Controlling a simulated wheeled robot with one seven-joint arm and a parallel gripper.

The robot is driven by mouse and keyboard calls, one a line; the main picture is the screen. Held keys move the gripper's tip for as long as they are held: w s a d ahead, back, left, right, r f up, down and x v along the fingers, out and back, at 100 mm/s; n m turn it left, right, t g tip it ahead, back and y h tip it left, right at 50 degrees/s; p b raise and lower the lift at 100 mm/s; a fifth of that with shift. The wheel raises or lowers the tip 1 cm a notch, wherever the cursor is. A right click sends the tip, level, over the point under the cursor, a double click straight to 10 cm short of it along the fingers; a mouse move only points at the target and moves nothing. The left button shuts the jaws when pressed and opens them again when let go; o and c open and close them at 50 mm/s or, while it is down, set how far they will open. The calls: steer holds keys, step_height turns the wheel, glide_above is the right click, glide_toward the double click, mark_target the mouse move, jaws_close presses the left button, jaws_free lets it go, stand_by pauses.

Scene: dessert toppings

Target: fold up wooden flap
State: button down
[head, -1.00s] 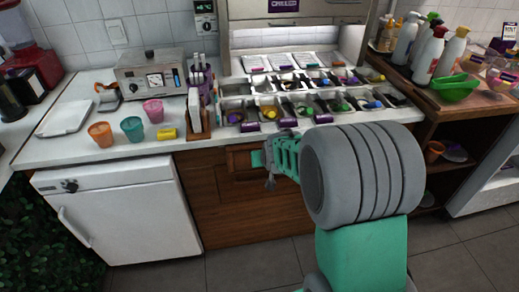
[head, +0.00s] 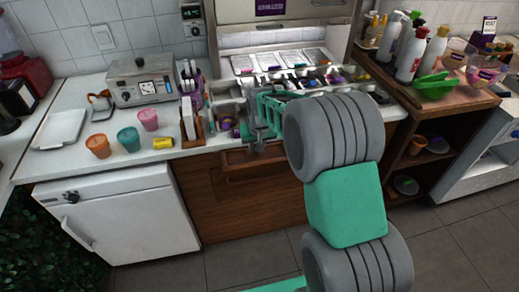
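The wooden flap (head: 238,158) is on the brown cabinet front, just below the edge of the white counter. A ledge or frame edge shows along its lower side; its exact angle is hard to tell. My gripper (head: 256,138), with a green body and grey fingers, is over the counter's front edge, just above the flap. It hides part of the flap and of the topping bins behind. Whether the fingers touch the flap cannot be told. The finger gap is too small to read, and I see nothing held.
Topping bins (head: 322,82) fill the counter behind my gripper. Cups (head: 128,139), a yellow block (head: 163,143) and a wooden holder (head: 190,131) stand to the left. A white fridge (head: 122,222) is below left. A shelf unit (head: 440,120) with bottles stands right. Floor in front is clear.

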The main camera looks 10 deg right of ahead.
steer(key=shift+w, duration=0.1)
stand_by(0.3)
steer(key=c, duration=1.3)
jaws_free()
steer(key=shift+a+f, duration=0.1)
steer(key=shift+f, duration=0.1)
steer(key=shift+o, duration=0.2)
steer(key=shift+r, duration=0.15)
steer(key=v, duration=0.7)
steer(key=shift+r+b, duration=0.25)
steer(key=shift+b, duration=0.15)
